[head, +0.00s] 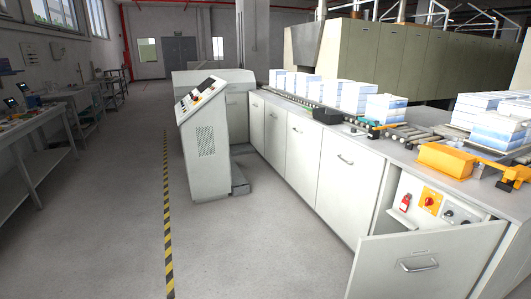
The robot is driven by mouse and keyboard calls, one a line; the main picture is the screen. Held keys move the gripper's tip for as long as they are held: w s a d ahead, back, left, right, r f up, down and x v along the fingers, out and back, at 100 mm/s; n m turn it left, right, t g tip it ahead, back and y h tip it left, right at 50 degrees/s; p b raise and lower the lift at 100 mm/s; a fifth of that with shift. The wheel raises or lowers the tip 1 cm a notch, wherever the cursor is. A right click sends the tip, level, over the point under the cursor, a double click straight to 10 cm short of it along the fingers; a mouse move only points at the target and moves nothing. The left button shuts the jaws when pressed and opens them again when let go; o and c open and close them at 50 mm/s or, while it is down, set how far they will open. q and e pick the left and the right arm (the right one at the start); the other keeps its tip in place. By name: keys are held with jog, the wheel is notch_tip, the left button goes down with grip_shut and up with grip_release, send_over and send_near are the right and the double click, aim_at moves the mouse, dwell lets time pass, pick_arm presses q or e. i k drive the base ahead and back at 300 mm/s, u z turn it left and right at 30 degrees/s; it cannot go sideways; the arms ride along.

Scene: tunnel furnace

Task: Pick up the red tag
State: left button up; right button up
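The red tag (405,202) hangs on the light panel inside an open compartment at the lower right. It is small and upright, left of an orange plate with a red rotary switch (430,201). The compartment's white door (425,264) is swung down or outward in front, with a metal handle on it. The tag looks unobstructed from here. Neither of my grippers shows in the head view.
A long white cabinet counter (322,165) carries a roller conveyor with stacks of white-blue boxes (385,109). A control console (205,135) stands left of it. Workbenches (35,135) line the left wall. The grey floor beside the yellow-black stripe (168,220) is clear.

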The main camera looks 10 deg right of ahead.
aim_at(404, 204)
jog(key=i, duration=3.15)
jog(key=z, duration=3.75)
jog(key=i, duration=0.55)
jog(key=z, duration=0.1)
